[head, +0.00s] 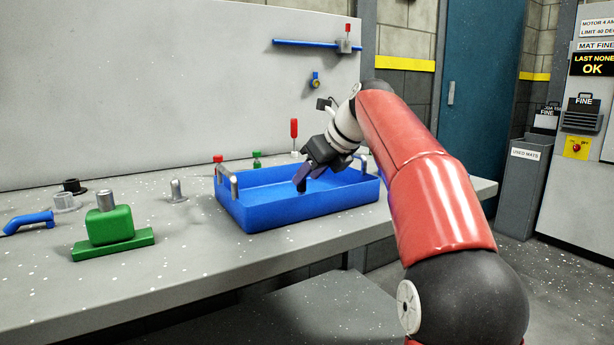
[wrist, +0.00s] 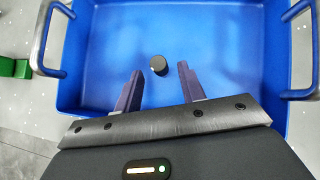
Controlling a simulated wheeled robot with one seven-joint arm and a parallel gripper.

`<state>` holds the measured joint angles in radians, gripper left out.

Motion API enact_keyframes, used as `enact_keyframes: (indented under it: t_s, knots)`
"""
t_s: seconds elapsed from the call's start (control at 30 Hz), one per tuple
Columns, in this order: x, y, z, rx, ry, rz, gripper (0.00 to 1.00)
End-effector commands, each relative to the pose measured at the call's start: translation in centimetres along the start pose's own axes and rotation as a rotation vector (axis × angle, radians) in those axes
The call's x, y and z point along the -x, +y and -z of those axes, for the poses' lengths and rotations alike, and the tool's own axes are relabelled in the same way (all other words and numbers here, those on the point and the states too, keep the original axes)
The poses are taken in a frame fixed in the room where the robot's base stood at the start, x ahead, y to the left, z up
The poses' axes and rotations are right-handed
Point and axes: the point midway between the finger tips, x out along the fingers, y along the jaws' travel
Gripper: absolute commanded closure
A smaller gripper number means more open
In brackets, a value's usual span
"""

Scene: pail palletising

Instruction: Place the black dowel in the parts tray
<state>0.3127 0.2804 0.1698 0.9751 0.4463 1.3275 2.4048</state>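The blue parts tray (head: 265,212) with grey handles sits on the bench; it fills most of the wrist view (wrist: 110,40). The black dowel (wrist: 158,64) shows in the wrist view as a small dark round end inside the tray, seemingly upright. In the head view a small dark piece (head: 301,187) low under the fingers seems to be the dowel. My gripper (head: 304,176) reaches down into the tray. In the wrist view its two fingers (wrist: 160,72) are apart, with the dowel's end just beyond and between their tips and clear gaps on both sides.
A green block with a metal post (head: 110,225), a blue bent pipe (head: 28,221), a black ring (head: 74,186) and a grey fitting (head: 65,201) lie left of the tray. A red-handled part (head: 294,130) stands behind it. The bench's front left is clear.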

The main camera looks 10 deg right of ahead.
Motion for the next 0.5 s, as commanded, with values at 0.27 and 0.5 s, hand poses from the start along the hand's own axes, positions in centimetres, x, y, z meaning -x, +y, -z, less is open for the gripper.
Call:
enact_keyframes:
  t_s: [0.27, 0.5]
  knots:
    - [6.5, 0.0, -0.2, 0.001, -0.002, 0.004, 0.60]
    - [9.8, 0.0, -0.1, 0.000, -0.001, 0.001, 0.60]
